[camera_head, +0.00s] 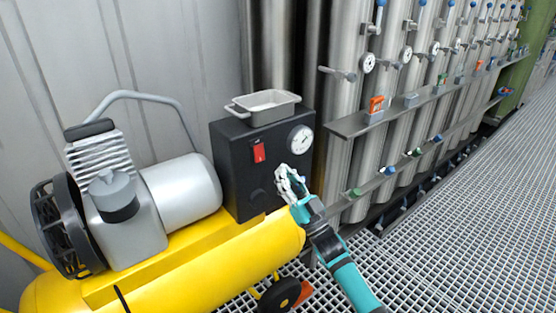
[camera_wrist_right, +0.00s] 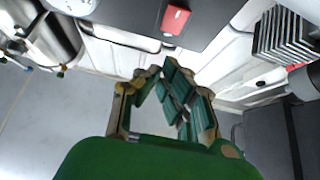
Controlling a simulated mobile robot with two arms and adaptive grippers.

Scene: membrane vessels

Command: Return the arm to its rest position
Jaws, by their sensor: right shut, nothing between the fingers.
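My right gripper (camera_head: 283,178) is in front of the black control box (camera_head: 232,172) on the yellow compressor, in the head view. Its arm comes up from the lower right. The fingers are closed with nothing between them; the gripper also shows in the right wrist view (camera_wrist_right: 165,85). The box carries a red switch (camera_head: 259,151) and a round gauge (camera_head: 300,140). The red switch also shows at the top of the right wrist view (camera_wrist_right: 176,20), apart from the fingers. My left gripper is in neither view.
A grey tray (camera_head: 265,105) sits on top of the box. The yellow compressor tank (camera_head: 220,262) lies below the gripper. Steel vessels (camera_head: 345,110) with valves and gauges stand in a row at the right. Open grating floor (camera_head: 470,200) lies at the right.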

